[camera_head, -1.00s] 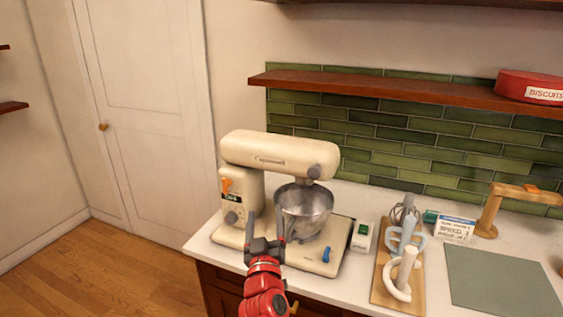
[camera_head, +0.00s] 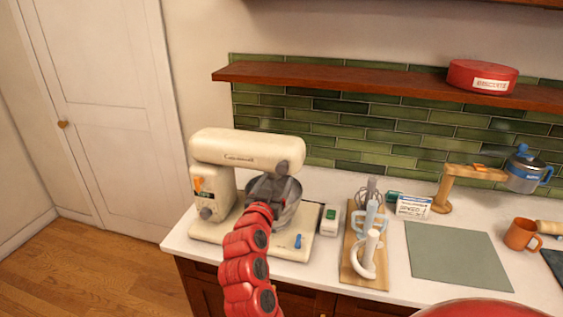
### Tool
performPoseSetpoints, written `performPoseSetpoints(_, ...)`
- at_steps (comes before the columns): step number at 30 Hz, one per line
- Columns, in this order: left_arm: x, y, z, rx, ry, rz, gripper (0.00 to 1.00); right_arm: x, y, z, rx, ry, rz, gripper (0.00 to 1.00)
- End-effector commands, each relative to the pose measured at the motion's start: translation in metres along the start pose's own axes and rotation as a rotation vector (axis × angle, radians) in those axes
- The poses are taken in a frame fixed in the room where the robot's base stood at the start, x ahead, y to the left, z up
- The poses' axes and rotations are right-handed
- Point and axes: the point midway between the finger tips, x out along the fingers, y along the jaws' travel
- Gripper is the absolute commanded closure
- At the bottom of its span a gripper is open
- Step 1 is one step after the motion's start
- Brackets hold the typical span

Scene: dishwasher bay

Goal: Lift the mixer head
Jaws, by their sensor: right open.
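A cream stand mixer stands on the left end of the white counter. Its mixer head (camera_head: 245,150) is level, above a metal bowl (camera_head: 288,213) on the mixer base (camera_head: 207,229). An orange lever (camera_head: 197,184) and a dark knob (camera_head: 206,213) are on the mixer's column, and a blue lever (camera_head: 298,241) is on the base. My right gripper (camera_head: 274,182) is open, just below the mixer head and in front of the bowl, hiding part of it. I cannot tell whether it touches the head. My left gripper is not in view.
Right of the mixer are a small white box with a green switch (camera_head: 330,222), a wooden board (camera_head: 352,268) with mixer attachments, and a grey-green mat (camera_head: 455,258). An orange mug (camera_head: 521,234) stands farther right. A wooden shelf (camera_head: 350,85) with a red biscuit tin (camera_head: 482,76) is above.

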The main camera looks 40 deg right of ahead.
Motion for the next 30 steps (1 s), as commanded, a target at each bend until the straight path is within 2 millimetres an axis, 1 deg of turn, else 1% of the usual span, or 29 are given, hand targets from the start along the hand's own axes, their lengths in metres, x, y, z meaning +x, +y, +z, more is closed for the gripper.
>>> performPoseSetpoints(1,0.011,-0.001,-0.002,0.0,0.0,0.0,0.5,0.013,0.002,-0.006,0.0,-0.002,0.005,0.25)
performPoseSetpoints(3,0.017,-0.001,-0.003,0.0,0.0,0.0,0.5,0.028,0.002,-0.006,-0.002,-0.001,0.005,0.25)
performPoseSetpoints(6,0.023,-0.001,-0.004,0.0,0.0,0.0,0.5,0.045,0.001,-0.005,-0.001,0.0,0.002,0.25)
performPoseSetpoints(9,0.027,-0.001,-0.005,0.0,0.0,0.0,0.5,0.056,0.001,-0.003,0.0,-0.001,0.002,0.25)
performPoseSetpoints(15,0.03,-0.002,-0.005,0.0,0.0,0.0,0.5,0.067,0.0,-0.001,0.0,0.002,-0.001,0.25)
performPoseSetpoints(22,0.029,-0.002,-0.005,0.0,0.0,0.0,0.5,0.068,-0.001,-0.001,0.001,0.002,-0.002,0.25)
performPoseSetpoints(23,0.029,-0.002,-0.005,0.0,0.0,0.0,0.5,0.067,-0.001,-0.001,0.001,0.002,-0.002,0.27)
performPoseSetpoints(24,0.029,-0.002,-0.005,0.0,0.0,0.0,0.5,0.067,-0.001,-0.001,0.001,0.002,-0.002,0.34)
performPoseSetpoints(26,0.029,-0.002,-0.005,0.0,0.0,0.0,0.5,0.067,-0.001,-0.001,0.0,0.002,-0.002,0.45)
performPoseSetpoints(30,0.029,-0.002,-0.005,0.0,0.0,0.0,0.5,0.067,-0.001,-0.001,0.0,0.002,-0.002,0.7)
